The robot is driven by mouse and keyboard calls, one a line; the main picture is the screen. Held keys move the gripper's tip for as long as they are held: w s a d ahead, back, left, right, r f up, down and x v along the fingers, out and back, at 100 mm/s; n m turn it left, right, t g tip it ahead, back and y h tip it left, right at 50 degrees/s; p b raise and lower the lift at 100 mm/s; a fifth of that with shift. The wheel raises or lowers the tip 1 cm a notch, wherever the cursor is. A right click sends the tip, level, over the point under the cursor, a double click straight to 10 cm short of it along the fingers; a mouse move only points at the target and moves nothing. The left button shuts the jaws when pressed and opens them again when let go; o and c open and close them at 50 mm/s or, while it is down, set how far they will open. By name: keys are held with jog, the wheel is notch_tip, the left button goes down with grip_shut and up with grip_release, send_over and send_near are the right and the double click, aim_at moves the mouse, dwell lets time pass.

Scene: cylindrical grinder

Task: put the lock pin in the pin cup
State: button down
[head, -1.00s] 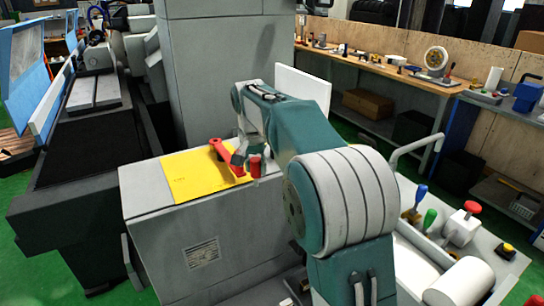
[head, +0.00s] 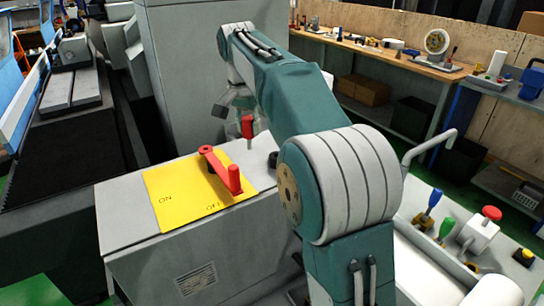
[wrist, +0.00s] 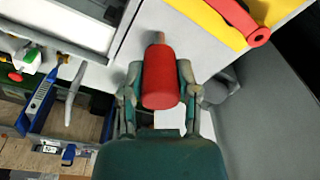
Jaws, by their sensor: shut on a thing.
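The lock pin, with a red handle and a short metal shank, is held in my gripper (wrist: 160,78) in the wrist view, the jaws closed on both sides of its red handle (wrist: 161,88). In the head view the pin (head: 248,127) hangs roughly upright from my gripper (head: 238,110), clear of the yellow plate. A red lever (head: 222,170) lies on the yellow plate (head: 180,200), marked ON and OFF, left of and nearer than the pin. I cannot make out the pin cup for certain; a small dark round thing (head: 272,159) shows partly behind my arm.
The grey cabinet top (head: 125,200) around the plate is mostly bare. A tall grey column (head: 185,70) stands behind my gripper. A control panel with levers and knobs (head: 480,235) is at right, and a workbench (head: 400,60) with several items stands behind.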

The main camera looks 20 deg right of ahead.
jog(key=shift+w+d, duration=0.1)
jog(key=shift+w, duration=0.1)
jog(key=w+d+f, duration=0.2)
jog(key=d+f, duration=0.1)
jog(key=f, duration=0.1)
jog(key=w+d+f, duration=0.3)
jog(key=f, duration=0.1)
jog(key=w+d+f, duration=0.3)
jog(key=d+f, duration=0.1)
jog(key=shift+f, duration=0.4)
jog(key=shift+d, duration=0.15)
jog(key=shift+f, duration=0.1)
jog(key=shift+c, duration=1.8)
grip_release()
